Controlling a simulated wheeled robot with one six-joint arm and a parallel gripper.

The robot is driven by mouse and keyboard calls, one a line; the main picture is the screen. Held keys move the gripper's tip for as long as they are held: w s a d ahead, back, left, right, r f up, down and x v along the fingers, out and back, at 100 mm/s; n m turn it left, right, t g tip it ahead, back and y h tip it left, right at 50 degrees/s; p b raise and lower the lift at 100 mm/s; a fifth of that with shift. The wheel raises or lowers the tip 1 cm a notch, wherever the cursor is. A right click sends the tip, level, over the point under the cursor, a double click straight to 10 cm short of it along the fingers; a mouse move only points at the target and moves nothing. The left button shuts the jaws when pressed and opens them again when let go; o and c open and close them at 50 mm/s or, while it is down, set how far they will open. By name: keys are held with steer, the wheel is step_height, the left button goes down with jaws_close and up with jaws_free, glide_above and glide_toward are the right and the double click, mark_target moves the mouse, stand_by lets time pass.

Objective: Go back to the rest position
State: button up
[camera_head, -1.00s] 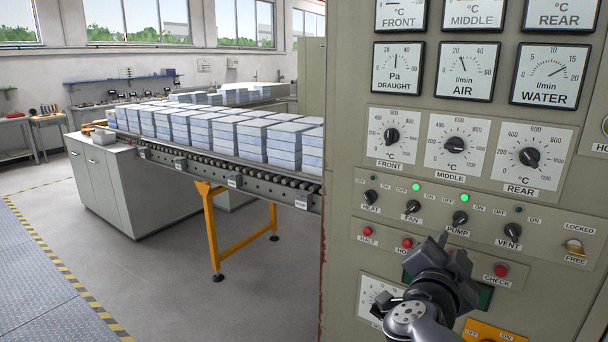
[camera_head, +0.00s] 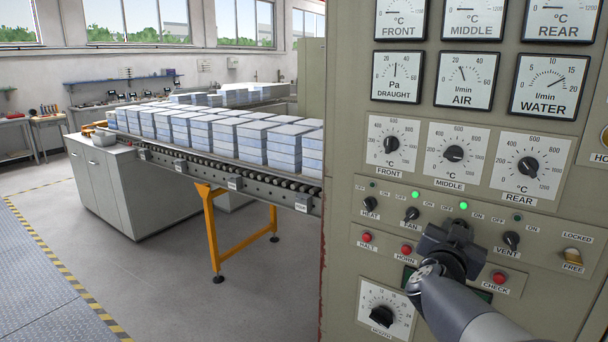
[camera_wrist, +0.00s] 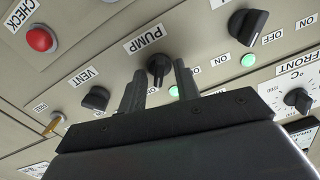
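The control panel (camera_head: 345,225) fills the right of the head view. My gripper (camera_head: 452,232) is in front of the panel's switch row and hides the PUMP knob there. In the wrist view, my gripper's two fingers stand apart (camera_wrist: 159,74), with nothing seen held. The black PUMP knob (camera_wrist: 159,67) shows in the gap between the fingertips; I cannot tell whether they touch it. The green lamp by PUMP (camera_head: 463,206) and the one by FAN (camera_head: 415,195) are lit.
Close by are the HEAT (camera_head: 370,203), FAN (camera_head: 412,213) and VENT (camera_head: 511,240) knobs and the red CHECK button (camera_head: 499,278). A roller conveyor (camera_head: 235,182) with stacked blocks stands to the left. The floor (camera_head: 160,285) in front of it is clear.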

steer(key=s+a+n+p, duration=0.1)
steer(key=n, duration=0.2)
steer(key=s+a+n+p, duration=0.1)
steer(key=n, duration=0.2)
steer(key=s+a+n+p, duration=0.1)
steer(key=n, duration=0.2)
steer(key=shift+s+p, duration=0.35)
steer(key=shift+p, duration=0.05)
stand_by(0.4)
